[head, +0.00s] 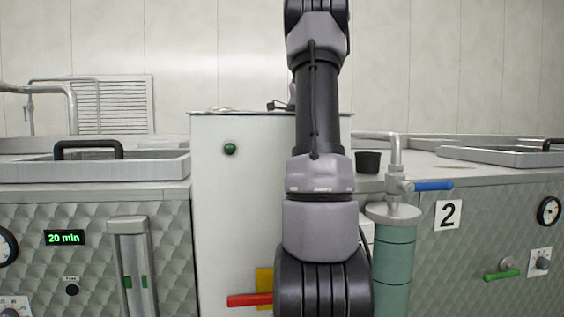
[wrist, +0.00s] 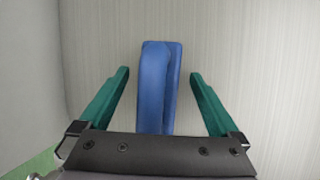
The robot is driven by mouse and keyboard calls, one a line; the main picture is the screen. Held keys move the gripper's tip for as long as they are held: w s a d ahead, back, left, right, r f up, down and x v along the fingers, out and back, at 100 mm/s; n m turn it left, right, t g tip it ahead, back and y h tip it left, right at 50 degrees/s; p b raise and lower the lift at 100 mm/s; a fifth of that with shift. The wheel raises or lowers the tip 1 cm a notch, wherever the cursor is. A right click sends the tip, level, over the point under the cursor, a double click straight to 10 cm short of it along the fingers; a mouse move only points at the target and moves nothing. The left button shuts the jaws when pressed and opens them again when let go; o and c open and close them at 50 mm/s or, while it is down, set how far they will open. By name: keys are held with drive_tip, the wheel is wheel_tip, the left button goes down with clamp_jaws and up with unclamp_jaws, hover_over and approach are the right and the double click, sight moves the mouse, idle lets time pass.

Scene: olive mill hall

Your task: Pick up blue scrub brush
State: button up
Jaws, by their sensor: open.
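The blue scrub brush (wrist: 157,88) shows in the wrist view as a long blue shape on a pale, brushed surface. Its lower end is hidden behind the dark gripper body. My gripper (wrist: 157,75) is open, with one green finger on each side of the brush. A gap shows between the brush and each finger. The height of the fingers above the surface is hard to tell. In the head view my arm rises through the middle, and I cannot make out the brush or the gripper there.
A white cabinet (head: 240,190) stands behind my arm. To the left is a metal lid with a black handle (head: 88,148). To the right are a black cup (head: 368,162), a pipe with a blue valve lever (head: 433,185) and a metal tray (head: 500,155). A red lever (head: 249,300) sticks out low down.

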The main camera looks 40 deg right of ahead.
clamp_jaws()
wheel_tip(320, 180, up, 18)
idle(0.7)
